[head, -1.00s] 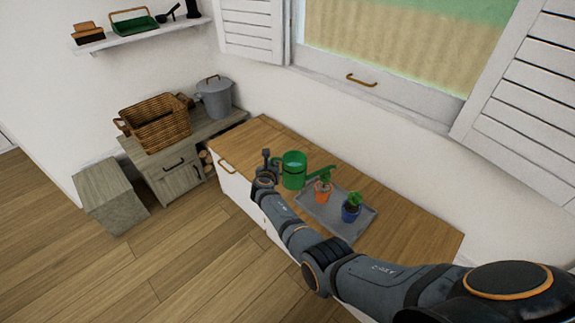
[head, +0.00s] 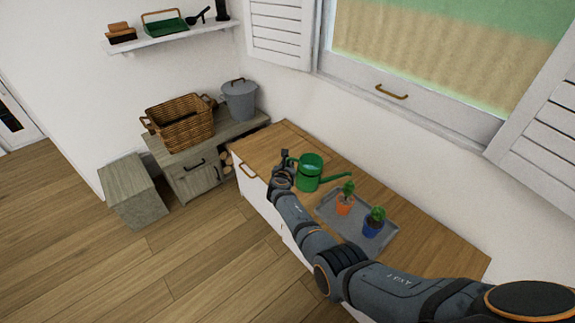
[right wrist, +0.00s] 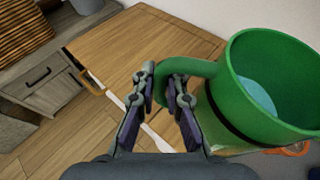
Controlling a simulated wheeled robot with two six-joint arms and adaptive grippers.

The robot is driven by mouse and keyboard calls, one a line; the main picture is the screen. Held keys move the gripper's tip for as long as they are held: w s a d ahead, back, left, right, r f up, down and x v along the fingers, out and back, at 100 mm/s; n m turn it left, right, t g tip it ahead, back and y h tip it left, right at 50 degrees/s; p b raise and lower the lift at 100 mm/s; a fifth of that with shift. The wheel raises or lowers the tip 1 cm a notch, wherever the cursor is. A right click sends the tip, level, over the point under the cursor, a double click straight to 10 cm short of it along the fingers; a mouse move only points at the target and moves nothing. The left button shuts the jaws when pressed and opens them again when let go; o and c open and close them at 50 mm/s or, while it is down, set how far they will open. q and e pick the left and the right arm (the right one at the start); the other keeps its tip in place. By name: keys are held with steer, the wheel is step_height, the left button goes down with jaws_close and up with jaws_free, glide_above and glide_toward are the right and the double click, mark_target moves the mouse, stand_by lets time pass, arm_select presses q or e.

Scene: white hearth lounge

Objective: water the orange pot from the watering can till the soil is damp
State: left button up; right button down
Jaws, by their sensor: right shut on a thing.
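The green watering can (head: 308,181) is at the left of the tray, its spout pointing right, with the tip above and behind the orange pot (head: 344,209) in the picture. The can looks upright. In the right wrist view, pale blue water shows inside the can (right wrist: 235,112). My right gripper (head: 287,160) is shut on the can's handle; the fingers (right wrist: 165,82) close around it in the right wrist view. The orange pot holds a small green plant; its soil is too small to judge. A bit of orange (right wrist: 297,148) shows below the can. My left gripper is out of view.
A grey tray (head: 390,240) on the wooden-topped cabinet (head: 440,245) bears the orange pot and a blue pot (head: 373,229) with a plant. A wicker basket (head: 182,128) and grey lidded bin (head: 240,102) stand left. The cabinet top right of the tray is clear.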

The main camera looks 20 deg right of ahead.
steer(key=shift+w+r+m+t+y+p, duration=0.1)
steer(key=shift+r+m+t+y+p, duration=0.3)
steer(key=shift+r+p, duration=1.05)
steer(key=shift+m+t, duration=0.4)
steer(key=shift+m, duration=0.3)
steer(key=shift+d+r+p, duration=0.2)
steer(key=shift+r+p, duration=0.6)
steer(key=shift+r, duration=1.45)
steer(key=shift+s+r+p, duration=0.2)
steer(key=shift+r+p, duration=0.2)
steer(key=shift+r, duration=0.05)
steer(key=f+b, duration=0.1)
steer(key=f, duration=0.1)
steer(key=f+n+b, duration=0.1)
steer(key=f+b, duration=0.1)
steer(key=f, duration=0.1)
steer(key=f+n+g+b, duration=0.1)
steer(key=f+b, duration=0.1)
steer(key=shift+w+a+f+h, duration=0.25)
steer(key=shift+w+f+h, duration=0.05)
steer(key=shift+f, duration=0.05)
steer(key=shift+s+d+f+n+g+b, duration=0.15)
steer(key=shift+f+n+g+b, duration=0.25)
steer(key=shift+f+b, duration=0.75)
steer(key=shift+p, duration=0.35)
step_height(320, 180, up, 4)
steer(key=p, duration=0.4)
steer(key=shift+r, duration=0.25)
steer(key=shift+f, duration=0.1)
